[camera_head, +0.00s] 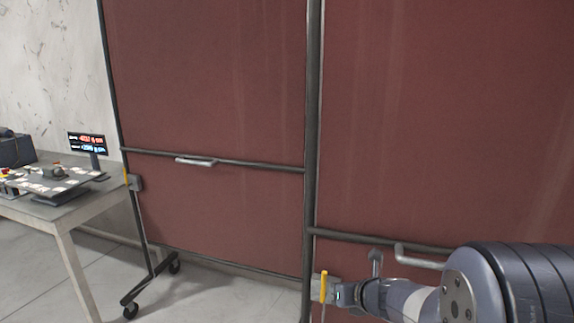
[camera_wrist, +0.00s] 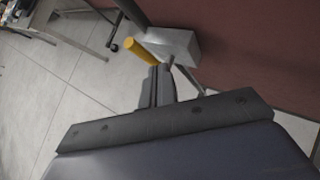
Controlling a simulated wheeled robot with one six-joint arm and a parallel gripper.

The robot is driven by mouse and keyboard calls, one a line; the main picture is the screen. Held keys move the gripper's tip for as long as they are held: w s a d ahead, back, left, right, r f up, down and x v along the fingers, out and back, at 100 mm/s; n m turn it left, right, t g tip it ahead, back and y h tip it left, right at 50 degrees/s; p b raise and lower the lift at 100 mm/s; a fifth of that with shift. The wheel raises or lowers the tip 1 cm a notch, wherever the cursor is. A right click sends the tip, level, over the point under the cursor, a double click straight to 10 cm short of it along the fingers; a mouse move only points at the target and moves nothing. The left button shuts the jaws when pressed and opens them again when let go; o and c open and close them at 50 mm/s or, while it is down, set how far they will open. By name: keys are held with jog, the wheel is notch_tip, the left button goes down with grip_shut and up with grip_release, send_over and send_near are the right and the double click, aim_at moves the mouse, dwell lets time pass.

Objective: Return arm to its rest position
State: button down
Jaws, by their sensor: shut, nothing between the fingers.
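My arm reaches in from the lower right in the head view, its wrist end close to a yellow handle (camera_head: 323,287) on a grey latch box on the red screen's frame. In the wrist view my gripper (camera_wrist: 158,80) is shut and empty. The yellow handle (camera_wrist: 139,47) and the grey box (camera_wrist: 168,46) lie just beyond the fingertips in that picture. I cannot tell whether the fingers touch the handle. My fingers are hard to make out in the head view.
Dark red screen panels (camera_head: 210,80) in black frames stand in front, with a silver handle (camera_head: 196,161) on the left panel and wheels (camera_head: 130,311) below. A table (camera_head: 70,213) with a control panel (camera_head: 50,186) and small display (camera_head: 87,143) stands left. Bare concrete floor lies between.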

jog(key=shift+s+d+f+m+t+y+b, duration=0.3)
jog(key=shift+d+f+m+t+y+b, duration=0.5)
jog(key=shift+b, duration=1)
jog(key=shift+s+d+f+m+t+y+b, duration=0.25)
jog(key=shift+d+f+m+t+y+b, duration=0.25)
jog(key=shift+d+f+y+b, duration=0.9)
jog(key=shift+a+r+b, duration=0.35)
jog(key=shift+a+r, duration=0.2)
jog(key=shift+a+r, duration=0.1)
